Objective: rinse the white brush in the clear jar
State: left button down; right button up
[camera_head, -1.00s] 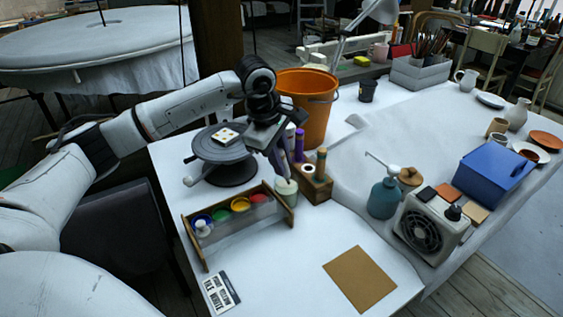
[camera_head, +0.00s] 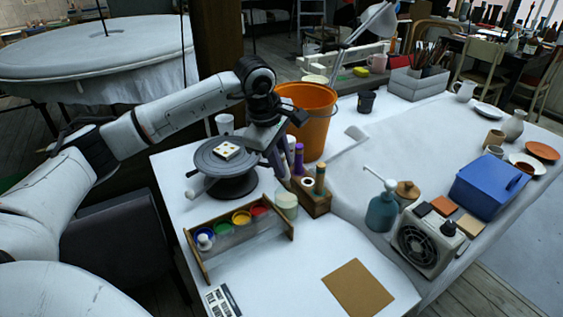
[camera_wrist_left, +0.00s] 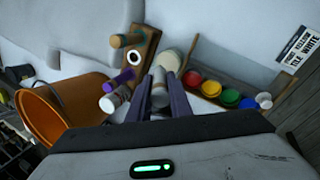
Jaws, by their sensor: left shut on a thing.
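My left gripper (camera_head: 279,180) is just above the clear jar (camera_head: 287,205), a pale, greenish vessel beside the wooden brush block. In the left wrist view its fingers (camera_wrist_left: 162,98) are closed around a slim whitish handle, the white brush (camera_wrist_left: 159,88). The brush points down toward the jar (camera_wrist_left: 169,61), which shows just beyond the fingertips. The brush's lower end is hard to make out, and I cannot tell whether it is inside the jar. My right gripper is not in view.
The wooden block (camera_head: 316,204) with several upright handles stands close to the jar's right. A paint rack (camera_head: 238,242) with colored pots lies in front. A turntable (camera_head: 226,165) is at left, an orange bucket (camera_head: 312,112) behind. A brown sheet (camera_head: 358,288) lies at front.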

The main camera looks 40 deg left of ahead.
aim_at(281, 151)
pick_arm(q)
jog(key=shift+r, duration=0.1)
jog(key=shift+r+p, duration=1.15)
jog(key=shift+r, duration=0.35)
